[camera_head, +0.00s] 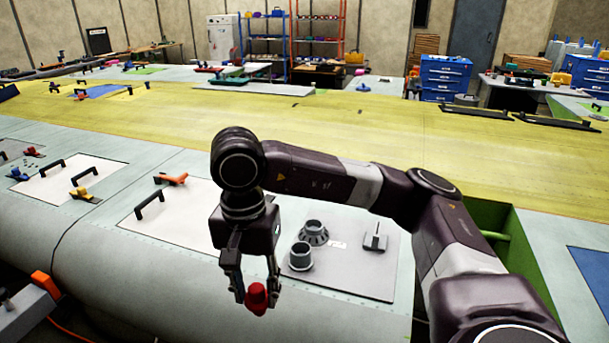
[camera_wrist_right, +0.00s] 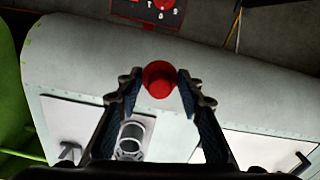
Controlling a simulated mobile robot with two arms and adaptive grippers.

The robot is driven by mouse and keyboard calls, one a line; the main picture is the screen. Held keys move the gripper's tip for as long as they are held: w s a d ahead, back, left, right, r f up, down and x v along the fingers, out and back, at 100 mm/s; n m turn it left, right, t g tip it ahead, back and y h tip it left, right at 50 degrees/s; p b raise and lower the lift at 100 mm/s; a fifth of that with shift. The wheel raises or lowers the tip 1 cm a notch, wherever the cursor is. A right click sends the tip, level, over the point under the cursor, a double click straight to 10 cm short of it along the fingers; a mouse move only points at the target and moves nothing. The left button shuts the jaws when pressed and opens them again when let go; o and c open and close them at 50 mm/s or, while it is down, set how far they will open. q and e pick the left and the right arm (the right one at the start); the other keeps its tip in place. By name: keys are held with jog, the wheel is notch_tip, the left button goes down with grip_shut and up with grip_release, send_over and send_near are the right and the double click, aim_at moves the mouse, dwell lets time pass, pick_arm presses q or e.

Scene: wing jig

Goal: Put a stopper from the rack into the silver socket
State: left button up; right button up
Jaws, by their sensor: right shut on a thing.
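My right gripper (camera_head: 256,292) is shut on a red stopper (camera_head: 257,299), held in the air in front of the wing's near edge. In the right wrist view the stopper (camera_wrist_right: 159,79) sits between the fingertips. Two grey, open-topped sockets stand on a grey plate (camera_head: 350,275), to the right of the gripper. The front one is a plain cylinder (camera_head: 301,257); the rear one (camera_head: 314,232) has a ribbed, flared base. I cannot tell by colour which is the silver socket. The stopper is apart from both. My left gripper is not in view. The rack cannot be made out for certain.
A grey handle block (camera_head: 375,240) stands on the plate right of the sockets. White panels (camera_head: 175,215) with black handles and an orange clamp (camera_head: 171,179) lie to the left. A dark panel with red and white markings (camera_wrist_right: 150,10) shows at the wrist view's top.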

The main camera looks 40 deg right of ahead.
pick_arm(q)
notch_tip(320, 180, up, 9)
jog(key=p, duration=0.8)
pick_arm(e)
jog(key=w+d+r+m, duration=0.3)
jog(key=d+r+m, duration=0.2)
jog(key=d+m, duration=0.45)
jog(key=w+d+r+m, duration=0.2)
jog(key=d+r+m, duration=0.4)
jog(key=m, duration=0.7)
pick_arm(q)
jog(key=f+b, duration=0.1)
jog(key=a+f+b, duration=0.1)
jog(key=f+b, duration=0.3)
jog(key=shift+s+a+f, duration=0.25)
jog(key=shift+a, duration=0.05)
pick_arm(e)
notch_tip(320, 180, down, 7)
jog(key=shift+w+f, duration=0.15)
jog(key=shift+w, duration=0.1)
pick_arm(q)
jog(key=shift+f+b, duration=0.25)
jog(key=shift+b, duration=0.2)
pick_arm(e)
jog(key=shift+d+f+m, duration=0.1)
jog(key=shift+f+m, duration=0.15)
jog(key=shift+f, duration=0.1)
